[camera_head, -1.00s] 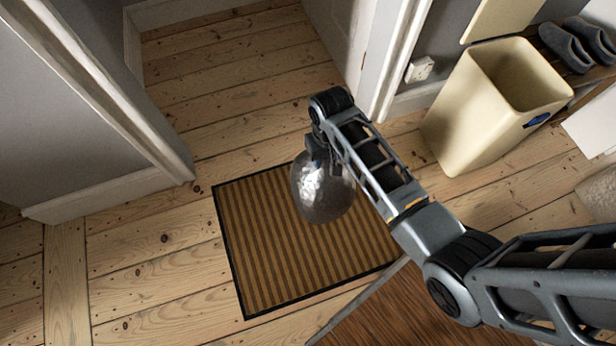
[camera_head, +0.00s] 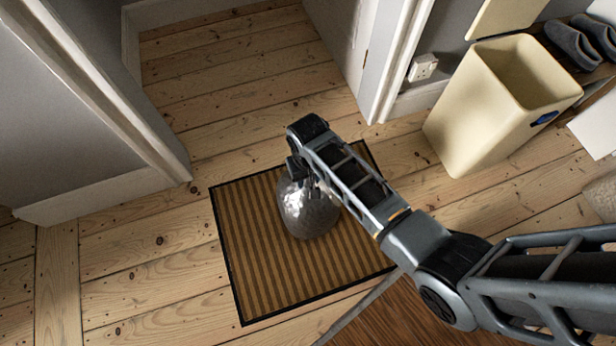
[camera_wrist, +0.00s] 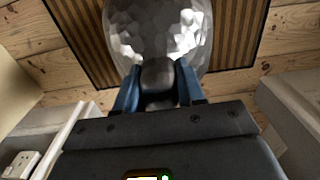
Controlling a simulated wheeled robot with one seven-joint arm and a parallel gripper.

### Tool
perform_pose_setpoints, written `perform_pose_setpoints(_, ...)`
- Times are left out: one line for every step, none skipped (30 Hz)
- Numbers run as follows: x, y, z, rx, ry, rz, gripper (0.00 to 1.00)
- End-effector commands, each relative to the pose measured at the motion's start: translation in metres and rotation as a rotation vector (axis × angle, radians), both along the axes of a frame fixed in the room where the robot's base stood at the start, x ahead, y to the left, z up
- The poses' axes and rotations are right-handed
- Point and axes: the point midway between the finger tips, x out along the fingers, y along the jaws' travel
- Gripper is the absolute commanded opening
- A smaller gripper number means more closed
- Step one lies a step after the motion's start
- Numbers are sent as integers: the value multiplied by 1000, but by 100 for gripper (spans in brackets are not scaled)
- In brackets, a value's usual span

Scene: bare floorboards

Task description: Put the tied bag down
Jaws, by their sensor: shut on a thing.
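The tied bag (camera_head: 308,212) is a silvery grey, rounded, shiny sack. In the head view it is over the striped brown doormat (camera_head: 262,262); I cannot tell whether it touches the mat. My gripper (camera_head: 305,172) is above the bag, shut on its top, and is partly hidden by my arm. In the wrist view the two blue fingers of my gripper (camera_wrist: 157,85) close on the dark neck of the bag. The bag's shiny body (camera_wrist: 158,35) fills the top middle of that view, with the mat (camera_wrist: 235,35) behind it.
A cream bin (camera_head: 470,125), open and empty-looking, stands on the right. Grey slippers (camera_head: 575,45) lie on a shelf behind it. A wall socket (camera_head: 423,68) is beside the door frame. Bare floorboards (camera_head: 140,255) lie free left of the mat.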

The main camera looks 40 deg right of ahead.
Motion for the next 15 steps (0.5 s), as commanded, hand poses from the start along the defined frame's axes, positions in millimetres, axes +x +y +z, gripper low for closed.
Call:
perform_pose_setpoints(1, 0, 2, 0, -3, 0, 0)
perform_pose_setpoints(1, 0, 2, 0, -2, 0, 0)
perform_pose_setpoints(1, 0, 2, 0, -2, 0, 0)
perform_pose_setpoints(1, 0, 1, 0, -2, 0, 0)
perform_pose_setpoints(1, 0, 0, 0, -2, 0, 0)
perform_pose_setpoints(1, 0, -1, 0, -2, 0, 0)
perform_pose_setpoints(1, 0, -2, 0, -2, 0, 0)
perform_pose_setpoints(0, 0, -2, 0, 0, 0, 41)
perform_pose_setpoints(0, 0, -2, 0, 0, 0, 45)
perform_pose_setpoints(0, 0, -2, 0, 0, 0, 48)
perform_pose_setpoints(0, 0, -2, 0, 0, 0, 51)
perform_pose_setpoints(0, 0, -2, 0, 0, 0, 55)
perform_pose_setpoints(0, 0, -2, 0, 0, 0, 57)
perform_pose_setpoints(0, 0, -2, 0, 0, 0, 60)
perform_pose_setpoints(0, 0, -2, 0, 0, 0, 64)
